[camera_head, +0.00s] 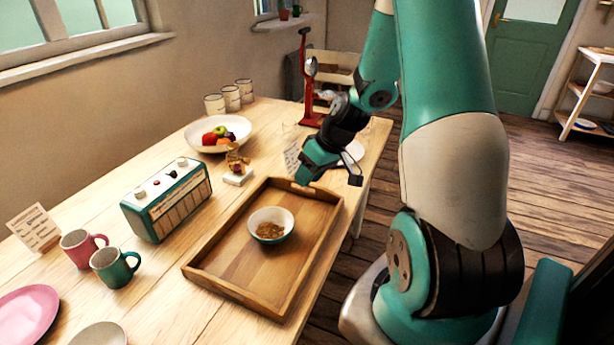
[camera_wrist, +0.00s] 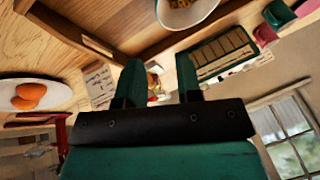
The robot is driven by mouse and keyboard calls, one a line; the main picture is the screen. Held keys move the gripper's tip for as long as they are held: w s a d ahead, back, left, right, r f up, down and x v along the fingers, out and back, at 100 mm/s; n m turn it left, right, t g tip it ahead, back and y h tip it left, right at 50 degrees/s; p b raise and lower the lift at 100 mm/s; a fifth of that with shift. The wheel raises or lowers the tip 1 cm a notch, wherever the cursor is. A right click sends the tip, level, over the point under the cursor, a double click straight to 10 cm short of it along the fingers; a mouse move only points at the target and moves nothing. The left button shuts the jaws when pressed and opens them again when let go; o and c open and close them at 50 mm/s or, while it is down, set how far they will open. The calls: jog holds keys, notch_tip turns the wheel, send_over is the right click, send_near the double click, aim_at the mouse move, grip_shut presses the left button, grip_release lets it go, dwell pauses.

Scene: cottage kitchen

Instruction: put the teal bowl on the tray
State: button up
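The teal bowl (camera_head: 271,225) has a white inside and brown food in it. It sits upright on the wooden tray (camera_head: 285,294), near the middle, inside the rim. It also shows at the top of the wrist view (camera_wrist: 188,14). My gripper (camera_head: 330,178) is above the table near the tray's far right corner, apart from the bowl. In the wrist view its two fingers (camera_wrist: 158,82) stand apart with nothing between them, so it is open and empty.
A teal radio (camera_head: 168,200) stands left of the tray. A small figurine (camera_head: 237,165) and a fruit bowl (camera_head: 216,146) are behind it. Pink and teal mugs (camera_head: 115,267) are at the left. A red stand (camera_head: 306,85) rises at the table's far end.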

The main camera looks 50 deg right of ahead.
jog(key=s+a+r+n+g, duration=0.1)
jog(key=a+r+n, duration=0.1)
jog(key=a+r, duration=0.45)
jog(key=s+a+r+n+g, duration=0.1)
jog(key=a+r, duration=0.2)
jog(key=a, duration=0.7)
jog(key=s+a+r+n+g, duration=0.1)
jog(key=s+a+r, duration=0.2)
jog(key=s+a, duration=0.3)
jog(key=s+a+r+n+g, duration=0.1)
jog(key=s+a+r+n, duration=0.1)
jog(key=s+a+r, duration=0.2)
jog(key=s+a, duration=0.3)
jog(key=s, duration=0.2)
jog(key=shift+s, duration=0.2)
